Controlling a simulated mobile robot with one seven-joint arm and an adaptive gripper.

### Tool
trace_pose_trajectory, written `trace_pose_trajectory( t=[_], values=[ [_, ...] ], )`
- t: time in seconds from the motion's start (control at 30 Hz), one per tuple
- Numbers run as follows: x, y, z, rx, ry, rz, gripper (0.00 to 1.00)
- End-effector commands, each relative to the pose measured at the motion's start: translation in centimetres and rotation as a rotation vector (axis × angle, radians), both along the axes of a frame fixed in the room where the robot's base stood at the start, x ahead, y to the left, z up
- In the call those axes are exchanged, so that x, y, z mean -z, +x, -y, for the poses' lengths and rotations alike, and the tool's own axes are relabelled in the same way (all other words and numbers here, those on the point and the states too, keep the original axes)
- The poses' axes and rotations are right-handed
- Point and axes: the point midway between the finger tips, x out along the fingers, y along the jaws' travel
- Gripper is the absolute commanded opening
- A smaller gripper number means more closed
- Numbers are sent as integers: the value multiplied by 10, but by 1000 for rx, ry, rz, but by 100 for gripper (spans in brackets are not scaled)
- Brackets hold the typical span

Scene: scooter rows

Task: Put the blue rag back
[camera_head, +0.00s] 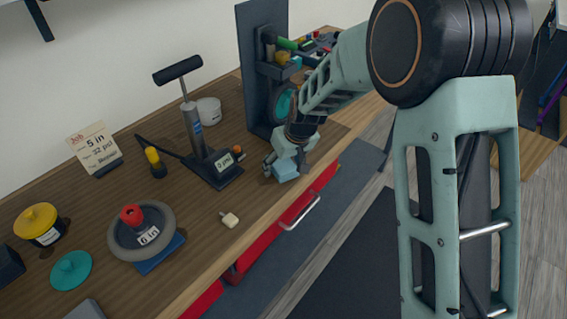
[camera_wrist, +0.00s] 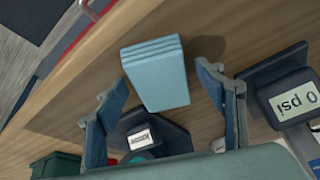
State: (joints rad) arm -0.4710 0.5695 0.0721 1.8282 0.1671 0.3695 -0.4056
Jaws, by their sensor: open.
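The blue rag (camera_wrist: 157,75) is a light blue folded block in the wrist view, lying on the wooden bench near its front edge. In the head view the rag (camera_head: 285,170) shows just below my gripper (camera_head: 283,160). In the wrist view my gripper (camera_wrist: 165,105) is open, with one finger on each side of the rag's near end. The rag looks apart from both fingers, and I cannot tell the exact height above it. A dark stand (camera_wrist: 155,135) with a white label shows between the fingers, beyond the rag's narrow end.
A hand pump (camera_head: 205,160) with a "0 psi" gauge stands left of my gripper. A dark upright panel (camera_head: 262,70) with tools stands behind it. A small wheel (camera_head: 141,232), a yellow-lidded jar (camera_head: 40,225) and a note card (camera_head: 94,148) are farther left. Red drawers (camera_head: 255,245) lie below the bench edge.

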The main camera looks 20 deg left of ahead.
Motion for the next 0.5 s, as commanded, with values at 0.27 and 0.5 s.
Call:
trace_pose_trajectory(
  t=[0.27, 0.5],
  values=[
    [-7, 0, 0, 0, 1, 1, 64],
    [-42, -10, 10, 0, 2, 5, 64]
  ],
)
